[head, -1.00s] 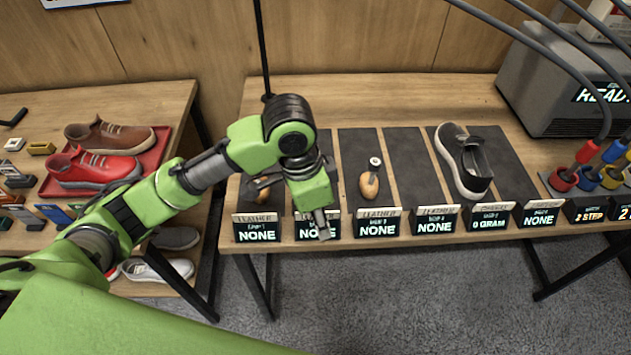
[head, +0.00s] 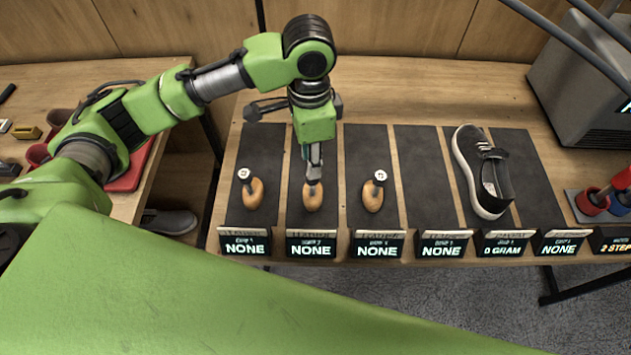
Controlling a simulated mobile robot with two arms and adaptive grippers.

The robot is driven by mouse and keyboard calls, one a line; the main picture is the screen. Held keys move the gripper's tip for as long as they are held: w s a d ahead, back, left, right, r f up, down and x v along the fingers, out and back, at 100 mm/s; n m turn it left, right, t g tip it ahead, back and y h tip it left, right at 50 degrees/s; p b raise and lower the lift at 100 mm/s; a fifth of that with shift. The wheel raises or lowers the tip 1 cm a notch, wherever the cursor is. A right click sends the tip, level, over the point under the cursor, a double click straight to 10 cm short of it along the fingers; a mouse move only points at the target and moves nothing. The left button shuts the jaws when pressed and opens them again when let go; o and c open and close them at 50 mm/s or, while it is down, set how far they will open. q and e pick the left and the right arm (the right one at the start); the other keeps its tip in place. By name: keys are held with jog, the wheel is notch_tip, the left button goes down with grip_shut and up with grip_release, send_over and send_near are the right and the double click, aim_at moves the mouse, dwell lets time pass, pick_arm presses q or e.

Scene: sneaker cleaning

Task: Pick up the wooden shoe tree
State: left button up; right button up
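Three small wooden shoe trees with oval tan bodies stand on separate dark mats: a left one (head: 254,194), a middle one (head: 313,200) and a right one (head: 374,199). The left and right ones show a dark stem with a pale round knob. My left gripper (head: 314,180) points straight down over the middle shoe tree, with its fingertips at the top of it. The fingers hide its stem and knob. I cannot tell whether they are closed on it. My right gripper is not in view.
Labelled displays line the table's front edge (head: 330,262). A black shoe (head: 483,172) lies on a mat to the right, and the mat (head: 427,180) left of it is empty. A grey machine (head: 590,85) and red and blue connectors (head: 595,203) are farther right.

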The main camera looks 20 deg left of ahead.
pick_arm(q)
send_over(312, 194)
notch_tip(312, 194, down, 6)
jog(key=shift+a+r+p, duration=0.15)
jog(key=shift+r+p, duration=0.1)
jog(key=shift+p, duration=0.05)
jog(key=shift+w+f, duration=0.1)
jog(key=shift+f, duration=0.15)
notch_tip(312, 194, down, 4)
jog(key=shift+w+f+p, duration=0.1)
jog(key=shift+p, duration=0.75)
jog(key=shift+f, duration=0.5)
grip_shut()
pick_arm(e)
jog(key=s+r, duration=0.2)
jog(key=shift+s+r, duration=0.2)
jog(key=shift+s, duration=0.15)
